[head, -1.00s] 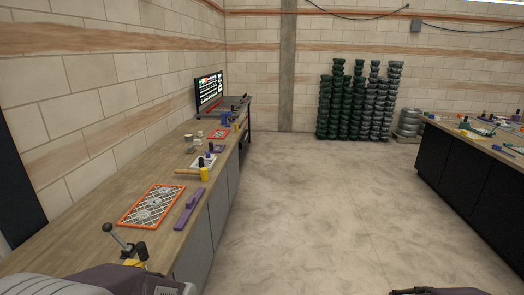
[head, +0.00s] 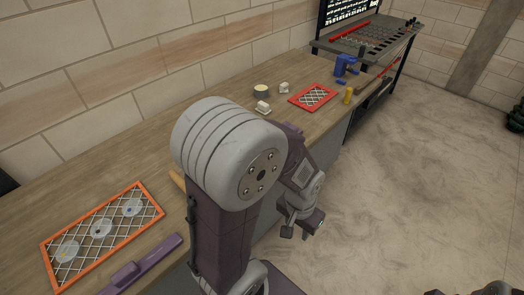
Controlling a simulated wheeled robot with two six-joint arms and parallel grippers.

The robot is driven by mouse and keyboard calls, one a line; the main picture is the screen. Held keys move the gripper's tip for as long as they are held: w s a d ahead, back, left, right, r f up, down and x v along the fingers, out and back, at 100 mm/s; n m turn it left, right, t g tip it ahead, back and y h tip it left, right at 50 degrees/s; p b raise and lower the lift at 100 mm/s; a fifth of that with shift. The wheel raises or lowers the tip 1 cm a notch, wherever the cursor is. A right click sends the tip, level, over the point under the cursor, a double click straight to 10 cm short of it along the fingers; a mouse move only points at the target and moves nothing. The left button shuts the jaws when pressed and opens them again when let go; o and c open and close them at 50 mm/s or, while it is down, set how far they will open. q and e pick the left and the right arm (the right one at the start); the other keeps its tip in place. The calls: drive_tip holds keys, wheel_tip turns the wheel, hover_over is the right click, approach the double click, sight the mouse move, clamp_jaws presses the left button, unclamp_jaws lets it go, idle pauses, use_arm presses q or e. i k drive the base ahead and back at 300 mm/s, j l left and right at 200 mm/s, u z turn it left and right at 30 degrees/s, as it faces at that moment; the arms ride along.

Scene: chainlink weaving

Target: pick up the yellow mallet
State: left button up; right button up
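A short piece of light wooden handle (head: 177,181) shows on the workbench just left of my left arm. It looks like the mallet's handle; the yellow head is not visible, and my arm covers the bench there. My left gripper (head: 301,228) hangs past the bench's front edge, over the floor side, to the right of the handle and apart from it. Its fingers are spread, with nothing seen between them. Only a dark part of my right arm shows at the bottom right edge; its gripper cannot be made out.
An orange-framed mesh panel (head: 103,232) and a purple tool (head: 142,266) lie at the near left. Farther along are a red-framed mesh (head: 313,97), a small round tin (head: 261,91), a yellow-handled item (head: 348,96) and a blue tool (head: 346,66). The floor at right is clear.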

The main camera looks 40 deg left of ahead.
sight(178, 179)
drive_tip(key=i+u, duration=0.35)
drive_tip(key=i+l+u, duration=0.1)
drive_tip(key=u, duration=0.25)
drive_tip(key=i+l+u, duration=0.2)
drive_tip(key=u, duration=0.15)
drive_tip(key=i+u, duration=0.1)
drive_tip(key=u, duration=2.85)
drive_tip(key=i, duration=0.5)
